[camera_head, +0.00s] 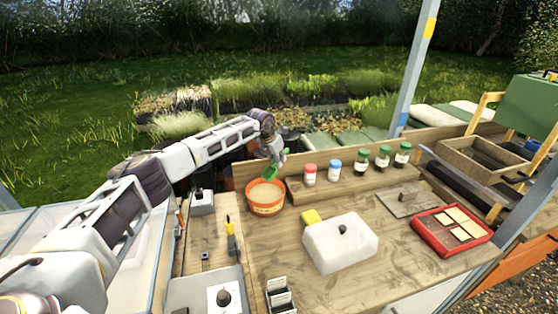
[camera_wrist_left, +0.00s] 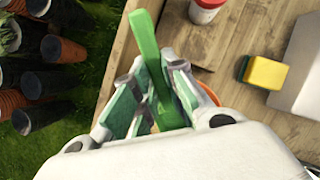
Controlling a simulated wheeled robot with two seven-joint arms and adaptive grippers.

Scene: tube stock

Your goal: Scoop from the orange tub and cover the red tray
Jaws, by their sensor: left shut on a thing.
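The orange tub (camera_head: 265,207) stands on the wooden bench left of the middle, with tan fill inside. My left gripper (camera_head: 274,156) is shut on a green scoop (camera_head: 268,173) just above the tub's far rim. In the left wrist view the scoop's green handle (camera_wrist_left: 148,50) sits between the fingers, and a bit of the tub's rim (camera_wrist_left: 208,93) shows behind them. Whether the scoop holds anything is hidden. The red tray (camera_head: 470,246) lies at the right of the bench; pale and brown patches show inside it. My right gripper is not in view.
A white block with a dark knob (camera_head: 340,246) and a yellow sponge (camera_head: 311,217) lie between tub and tray. Several lidded jars (camera_head: 335,170) stand on a raised ledge behind. A flat grey plate (camera_head: 408,201) lies near the tray. A post (camera_head: 415,65) rises behind.

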